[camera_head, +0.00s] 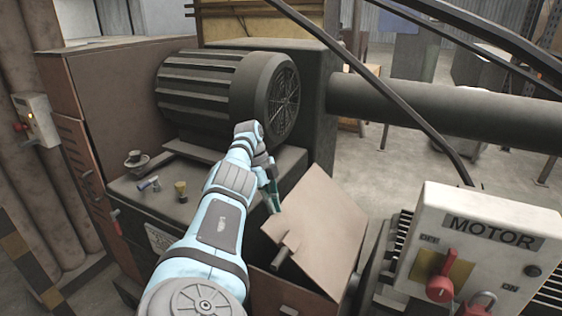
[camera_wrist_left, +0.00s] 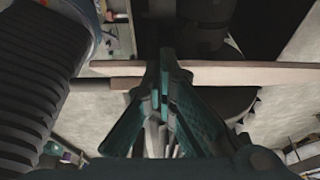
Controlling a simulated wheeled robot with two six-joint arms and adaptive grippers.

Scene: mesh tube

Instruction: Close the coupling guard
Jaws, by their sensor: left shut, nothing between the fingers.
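The coupling guard looks to be the flat tan panel (camera_head: 322,230) right of my left arm in the head view, standing tilted over a brown housing, with a small tab on its near edge. In the left wrist view a thin tan edge (camera_wrist_left: 255,73), probably the same panel, crosses behind my fingertips. My left gripper (camera_head: 271,196) is shut and empty, its teal fingers pointing down beside the panel's left upper edge. Its fingers also show in the left wrist view (camera_wrist_left: 165,75). I cannot tell whether they touch the panel. My right gripper is not in view.
A ribbed motor (camera_head: 205,92) stands behind my left arm. A thick pipe (camera_head: 450,108) and dark cables cross the upper right. Small fittings (camera_head: 181,190) lie on the cabinet.

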